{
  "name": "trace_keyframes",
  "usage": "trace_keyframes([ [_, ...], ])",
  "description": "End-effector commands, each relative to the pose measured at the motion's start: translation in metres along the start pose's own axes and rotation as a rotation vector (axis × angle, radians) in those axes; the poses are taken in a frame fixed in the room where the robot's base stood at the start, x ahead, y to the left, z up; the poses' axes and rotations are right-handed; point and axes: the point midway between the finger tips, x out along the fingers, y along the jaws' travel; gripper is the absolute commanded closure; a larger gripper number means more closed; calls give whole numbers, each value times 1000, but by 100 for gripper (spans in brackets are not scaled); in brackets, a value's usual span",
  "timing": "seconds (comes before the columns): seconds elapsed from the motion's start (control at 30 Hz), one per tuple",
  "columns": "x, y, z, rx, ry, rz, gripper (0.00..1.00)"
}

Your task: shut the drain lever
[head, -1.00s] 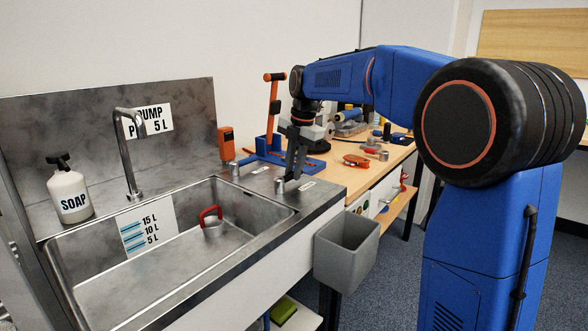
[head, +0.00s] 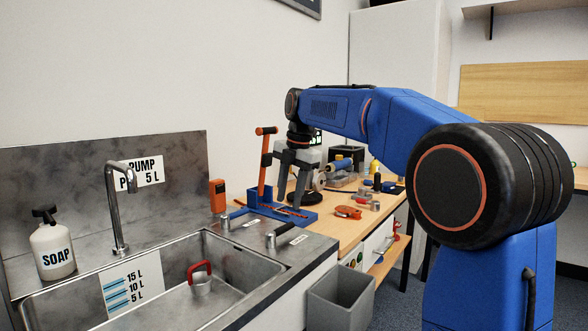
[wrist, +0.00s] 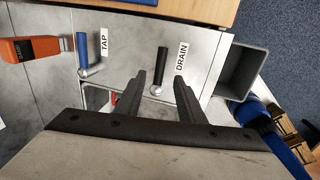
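The drain lever has a black handle and a round metal pivot. It shows in the wrist view (wrist: 162,62), beside the "DRAIN" label (wrist: 181,55), and in the head view on the sink's right-hand rim (head: 283,231). Its handle lies about parallel to the blue tap lever's handle (wrist: 82,50). My gripper (head: 287,200) is open and empty, pointing down, above and apart from the lever. In the wrist view, the lever's pivot shows between the two fingers of my gripper (wrist: 160,80).
The steel sink (head: 240,262) holds a red-handled plug or weight (head: 201,279). An orange device (head: 217,196) stands by the tap lever. A grey bin (head: 342,297) hangs at the sink's right.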

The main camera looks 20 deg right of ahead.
Motion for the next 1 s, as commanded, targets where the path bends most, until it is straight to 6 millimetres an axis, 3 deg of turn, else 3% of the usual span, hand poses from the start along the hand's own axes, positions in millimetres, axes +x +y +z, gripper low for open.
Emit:
trace_keyframes([
  [0.2,-44,1,0,0,-1,2,64],
  [0.43,-77,1,0,-1,-1,2,64],
  [0.63,-87,0,0,-1,0,1,64],
  [1.0,-88,-2,-2,11,-1,2,64],
])
